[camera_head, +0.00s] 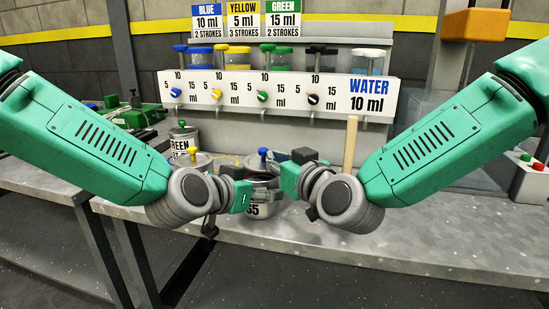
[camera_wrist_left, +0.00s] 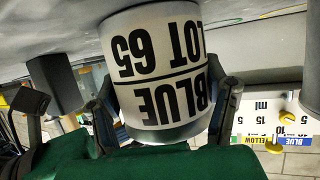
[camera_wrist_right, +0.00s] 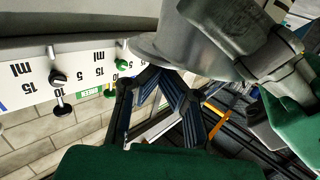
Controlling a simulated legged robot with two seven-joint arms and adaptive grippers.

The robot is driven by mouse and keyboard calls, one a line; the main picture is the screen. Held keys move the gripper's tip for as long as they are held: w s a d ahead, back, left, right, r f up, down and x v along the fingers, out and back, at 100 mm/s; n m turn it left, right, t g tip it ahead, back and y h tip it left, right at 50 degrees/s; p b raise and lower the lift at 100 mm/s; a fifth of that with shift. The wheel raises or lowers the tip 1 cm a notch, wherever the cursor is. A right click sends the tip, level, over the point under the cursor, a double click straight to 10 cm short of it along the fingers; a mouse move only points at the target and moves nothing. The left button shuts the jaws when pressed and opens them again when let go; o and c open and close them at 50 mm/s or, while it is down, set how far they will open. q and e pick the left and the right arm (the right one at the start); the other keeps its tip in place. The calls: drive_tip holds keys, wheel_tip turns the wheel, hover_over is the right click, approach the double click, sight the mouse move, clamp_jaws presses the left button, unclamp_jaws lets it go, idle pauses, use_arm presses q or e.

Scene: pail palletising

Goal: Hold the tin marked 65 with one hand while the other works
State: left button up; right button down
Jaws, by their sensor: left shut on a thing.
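The white tin marked BLUE LOT 65 (camera_wrist_left: 155,70) fills the upper middle of the left wrist view, its label upside down there. In the head view the tin (camera_head: 258,212) sits at the bench front, partly hidden by my grippers. My left gripper (camera_head: 262,194) is shut on its side; its fingers (camera_wrist_left: 160,105) lie on both sides of the tin. My right gripper (camera_head: 279,178) is at the tin's upper right side. In the right wrist view its fingertips (camera_wrist_right: 161,73) come together beside a grey rounded surface; whether they touch it is unclear.
The dispenser panel (camera_head: 330,95) with several taps is behind. A wooden stick (camera_head: 350,143) stands at right. The bench's right front (camera_head: 440,235) is clear.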

use_arm(q)
drive_tip(key=shift+f, duration=0.3)
use_arm(e)
drive_tip(key=c, duration=1.3)
unclamp_jaws()
drive_tip(key=shift+r, duration=0.1)
drive_tip(key=shift+c, duration=0.2)
drive_tip(key=shift+s, duration=0.1)
use_arm(q)
drive_tip(key=shift+r, duration=0.1)
use_arm(e)
drive_tip(key=v, duration=1.2)
use_arm(q)
drive_tip(key=o, duration=1.7)
drive_tip(key=shift+o, duration=0.3)
drive_tip(key=shift+w, duration=0.1)
